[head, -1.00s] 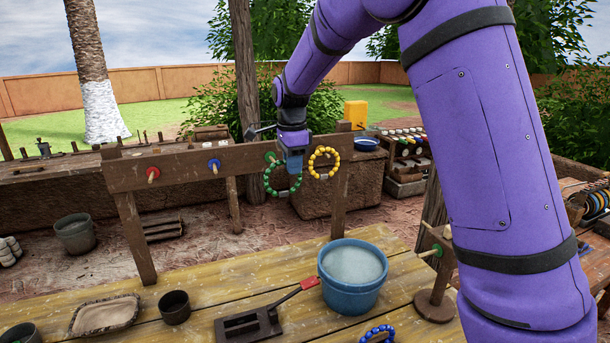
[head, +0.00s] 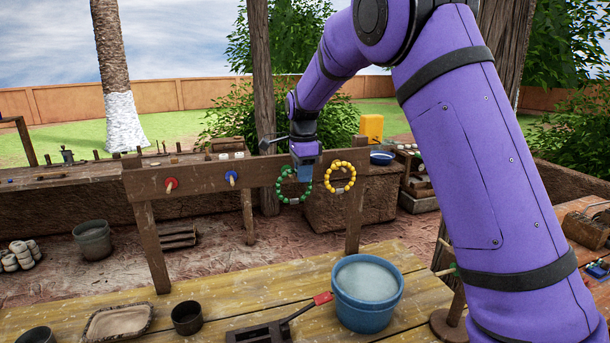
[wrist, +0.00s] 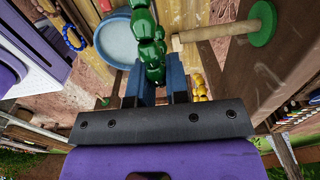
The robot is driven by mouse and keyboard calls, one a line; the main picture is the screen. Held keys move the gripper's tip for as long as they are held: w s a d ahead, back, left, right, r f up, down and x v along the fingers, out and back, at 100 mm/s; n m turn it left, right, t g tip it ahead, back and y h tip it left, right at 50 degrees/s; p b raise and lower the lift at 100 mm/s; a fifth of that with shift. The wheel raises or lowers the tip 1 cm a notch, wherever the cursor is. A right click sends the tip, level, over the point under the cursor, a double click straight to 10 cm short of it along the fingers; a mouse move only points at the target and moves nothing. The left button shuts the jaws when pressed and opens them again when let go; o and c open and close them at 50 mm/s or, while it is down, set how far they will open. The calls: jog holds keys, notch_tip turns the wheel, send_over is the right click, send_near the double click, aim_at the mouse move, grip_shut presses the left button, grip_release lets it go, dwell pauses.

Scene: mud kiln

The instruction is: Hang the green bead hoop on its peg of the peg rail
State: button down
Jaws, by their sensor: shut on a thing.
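The green bead hoop (head: 283,197) hangs from my gripper (head: 304,172) in front of the peg rail (head: 200,178). My gripper is shut on the hoop. In the wrist view, green beads (wrist: 147,38) sit between the blue fingers (wrist: 160,82). The green peg's wooden dowel (wrist: 215,32) and green disc (wrist: 262,24) show there just right of the beads, with the dowel's tip close to them. I cannot tell whether the dowel passes through the hoop. In the head view, my gripper and the hoop hide that peg.
The yellow hoop (head: 340,178) hangs on the rail close right of my gripper. The red peg (head: 171,185) and blue peg (head: 232,178) are bare. A blue bucket (head: 366,292) stands on the table below; the blue hoop (wrist: 73,38) shows in the wrist view.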

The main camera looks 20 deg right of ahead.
jog(key=shift+w+f, duration=0.2)
jog(key=shift+w, duration=0.65)
jog(key=shift+w+f, duration=0.2)
jog(key=shift+w, duration=0.6)
jog(key=shift+w+f, duration=0.2)
jog(key=shift+w, duration=0.65)
jog(key=c, duration=1)
grip_release()
jog(key=shift+c, duration=0.2)
